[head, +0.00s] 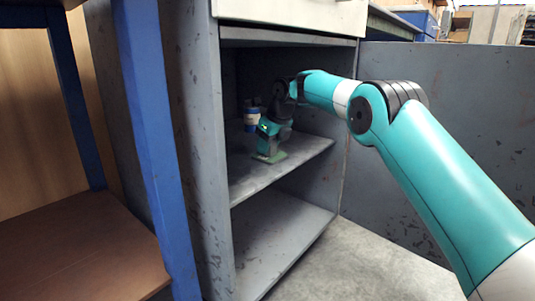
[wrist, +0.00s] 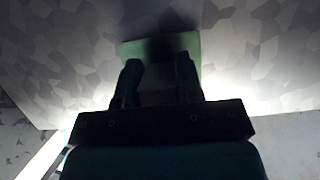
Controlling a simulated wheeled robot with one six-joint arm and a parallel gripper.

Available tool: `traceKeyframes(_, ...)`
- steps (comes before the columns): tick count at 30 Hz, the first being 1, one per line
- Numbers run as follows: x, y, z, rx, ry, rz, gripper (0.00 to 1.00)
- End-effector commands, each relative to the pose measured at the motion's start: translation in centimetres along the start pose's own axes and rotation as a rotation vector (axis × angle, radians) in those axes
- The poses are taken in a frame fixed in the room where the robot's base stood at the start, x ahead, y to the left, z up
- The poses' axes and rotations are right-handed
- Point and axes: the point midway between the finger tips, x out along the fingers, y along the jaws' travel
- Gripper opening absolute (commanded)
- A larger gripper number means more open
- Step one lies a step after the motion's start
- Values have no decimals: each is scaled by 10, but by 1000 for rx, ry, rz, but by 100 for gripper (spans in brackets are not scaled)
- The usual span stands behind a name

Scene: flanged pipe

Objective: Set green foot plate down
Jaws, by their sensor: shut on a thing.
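The green foot plate (head: 271,157) is at the middle shelf (head: 300,153) inside the grey cabinet, near the shelf's front edge. It looks level and close to the shelf surface; I cannot tell whether it touches. My gripper (head: 268,146) points down at it from above. In the wrist view the plate (wrist: 135,48) shows pale green beyond the two dark fingers of my gripper (wrist: 158,72). The fingers are shut on the foot plate; the part between them is dark and hard to make out.
A blue and white cylindrical object (head: 251,118) stands farther back on the same shelf, close to my gripper. The cabinet's left side wall (head: 200,150) and an upper drawer (head: 295,14) bound the opening. The lower shelf (head: 275,235) is empty. A blue post (head: 150,120) stands left.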

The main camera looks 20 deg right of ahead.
Motion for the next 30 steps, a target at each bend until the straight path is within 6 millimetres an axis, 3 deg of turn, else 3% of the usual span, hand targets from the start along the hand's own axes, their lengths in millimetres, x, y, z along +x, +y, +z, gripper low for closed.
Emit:
traceKeyframes(10, -2, 0, 1, 0, -5, -2, 0)
traceKeyframes(11, 0, 0, 0, 1, -2, -1, 36)
traceKeyframes(14, 1, 0, 0, 1, -2, -1, 59)
traceKeyframes(24, -1, 0, 0, -1, -2, -1, 59)
traceKeyframes(30, -26, 0, 3, 1, 0, -1, 59)
